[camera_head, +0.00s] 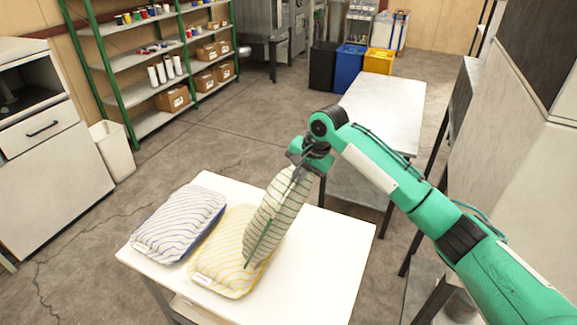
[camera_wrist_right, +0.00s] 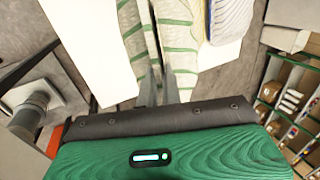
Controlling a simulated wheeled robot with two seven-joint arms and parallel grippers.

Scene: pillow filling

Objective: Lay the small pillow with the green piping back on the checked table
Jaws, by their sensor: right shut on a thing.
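The small pillow with green stripes and green piping (camera_head: 275,215) hangs tilted, nearly upright, from my right gripper (camera_head: 303,166). The gripper is shut on its top edge. In the right wrist view the pillow (camera_wrist_right: 133,22) runs up from between the fingers (camera_wrist_right: 163,88). Its lower end overlaps the yellow-striped pillow in the head view; I cannot tell whether they touch. The table (camera_head: 325,265) below has a plain white top with no checks visible. My left gripper is not in view.
A yellow-striped pillow (camera_head: 222,262) and a blue-striped pillow (camera_head: 180,222) lie side by side on the table's left and middle. The right part of the tabletop is bare. A grey bench (camera_head: 385,105) stands behind, and a green shelf (camera_head: 130,62) at back left.

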